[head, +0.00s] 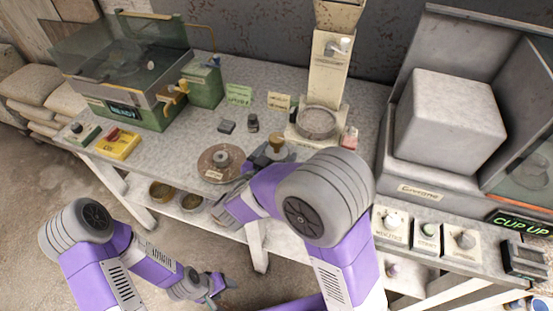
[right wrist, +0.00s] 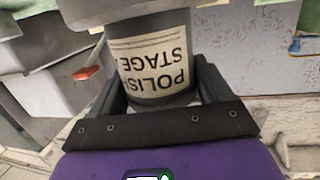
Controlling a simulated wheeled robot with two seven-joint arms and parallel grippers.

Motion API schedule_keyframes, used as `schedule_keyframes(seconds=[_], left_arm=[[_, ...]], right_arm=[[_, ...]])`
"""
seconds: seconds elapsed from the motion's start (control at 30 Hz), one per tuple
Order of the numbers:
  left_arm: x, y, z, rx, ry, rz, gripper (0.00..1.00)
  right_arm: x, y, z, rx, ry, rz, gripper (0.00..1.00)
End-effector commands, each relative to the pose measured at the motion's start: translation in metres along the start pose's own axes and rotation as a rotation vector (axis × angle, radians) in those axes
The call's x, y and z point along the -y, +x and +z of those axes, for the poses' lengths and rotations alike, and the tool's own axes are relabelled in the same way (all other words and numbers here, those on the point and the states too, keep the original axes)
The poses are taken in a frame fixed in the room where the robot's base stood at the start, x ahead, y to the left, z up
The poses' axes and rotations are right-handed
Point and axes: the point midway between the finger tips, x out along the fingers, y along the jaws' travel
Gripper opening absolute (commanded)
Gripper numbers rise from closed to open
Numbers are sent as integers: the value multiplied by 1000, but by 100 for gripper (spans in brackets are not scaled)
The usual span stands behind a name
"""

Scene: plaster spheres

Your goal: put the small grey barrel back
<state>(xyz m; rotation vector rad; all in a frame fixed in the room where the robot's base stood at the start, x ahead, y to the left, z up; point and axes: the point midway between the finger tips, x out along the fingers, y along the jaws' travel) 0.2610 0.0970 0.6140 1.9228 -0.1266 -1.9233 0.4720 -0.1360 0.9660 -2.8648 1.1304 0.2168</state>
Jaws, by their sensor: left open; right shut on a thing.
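My right gripper (head: 262,155) is shut on a grey cylinder (right wrist: 150,65) with a pale label reading "POLISH STAGE", upside down in the right wrist view. A wider grey rim tops the cylinder. In the head view the arm hides most of it; a small brownish piece (head: 277,143) shows at its top. A small dark grey barrel-shaped thing (head: 252,122) stands upright on the table behind the gripper, apart from it. I cannot tell which of the two grey cylinders is the task's barrel. My left gripper (head: 217,284) is open and empty, low in front of the table.
A round brown plate (head: 207,172) lies left of the right gripper. A cream column machine with a ring (head: 318,122) stands behind it. A green machine (head: 140,108) is at the back left, a large grey cabinet (head: 400,165) right.

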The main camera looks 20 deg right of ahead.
Motion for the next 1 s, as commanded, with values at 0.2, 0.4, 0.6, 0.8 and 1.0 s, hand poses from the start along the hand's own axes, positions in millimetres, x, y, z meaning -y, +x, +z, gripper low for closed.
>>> schedule_keyframes(seconds=[0.2,0.4,0.6,0.8,1.0], left_arm=[[1,2,0,0,0,0,59],[1,3,0,0,0,0,59],[1,3,0,0,0,0,59],[1,3,0,0,0,0,59],[-1,-3,0,0,0,0,59]], right_arm=[[0,1,4,-3,2,0,0],[0,2,8,-3,1,0,0],[0,2,9,0,0,0,100],[0,1,8,0,0,0,100],[1,-15,4,1,-2,-4,100]])
